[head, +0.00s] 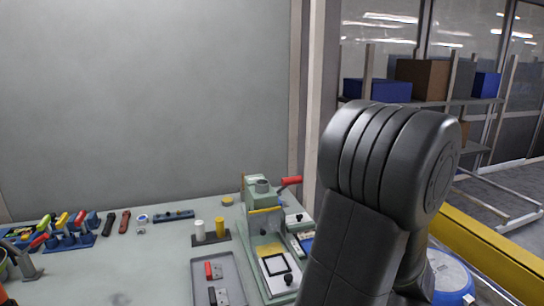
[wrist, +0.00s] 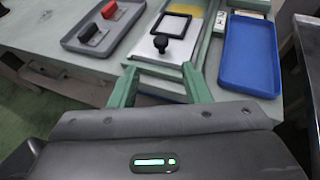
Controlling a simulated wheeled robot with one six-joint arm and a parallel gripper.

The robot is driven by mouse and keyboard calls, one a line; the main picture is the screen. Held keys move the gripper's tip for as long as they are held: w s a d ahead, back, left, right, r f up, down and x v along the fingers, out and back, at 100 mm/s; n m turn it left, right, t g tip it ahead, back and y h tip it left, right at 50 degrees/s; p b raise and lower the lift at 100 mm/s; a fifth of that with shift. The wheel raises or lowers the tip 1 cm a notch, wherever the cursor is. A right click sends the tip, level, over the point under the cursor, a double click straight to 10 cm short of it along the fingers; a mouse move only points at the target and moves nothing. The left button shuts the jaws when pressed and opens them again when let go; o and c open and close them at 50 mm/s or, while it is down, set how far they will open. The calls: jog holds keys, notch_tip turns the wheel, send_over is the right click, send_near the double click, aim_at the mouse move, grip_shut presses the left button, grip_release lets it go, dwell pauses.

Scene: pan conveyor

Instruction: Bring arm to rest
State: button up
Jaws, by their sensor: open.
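My gripper (wrist: 161,85) shows in the wrist view with its two green fingers spread apart. It is open, and nothing is between the fingertips. The fingers point towards the front edge of the workbench, near the white plate (wrist: 146,47) with a black knob (wrist: 161,43). In the head view my dark grey arm rises large at the right of the bench, bent at the top. My gripper is not visible in that view.
The workbench (head: 120,270) holds a green press (head: 262,195) with a red handle, a grey tray (head: 236,285) with red and black blocks, and several tools at left. A blue tray (wrist: 250,70) lies right of the white plate. A yellow rail (head: 490,245) runs at right.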

aim_at(291, 280)
jog(key=v, duration=0.5)
jog(key=x, duration=1.4)
jog(key=shift+w+a+f+b, duration=0.1)
jog(key=shift+w+a+b, duration=0.1)
jog(key=shift+b, duration=0.15)
jog(key=w+a+p, duration=0.1)
jog(key=w, duration=0.4)
jog(key=w+a+p, duration=0.1)
jog(key=w+a, duration=0.1)
jog(key=w, duration=0.3)
jog(key=w+a+p, duration=0.1)
jog(key=w+a, duration=0.1)
jog(key=w, duration=0.3)
jog(key=shift+w, duration=0.25)
jog(key=shift+w+d+r, duration=0.15)
jog(key=shift+d+r, duration=0.05)
jog(key=shift+r, duration=0.05)
jog(key=v, duration=1.2)
jog(key=shift+s+d+r, duration=0.1)
jog(key=shift+s+d, duration=0.2)
jog(key=shift+s, duration=0.25)
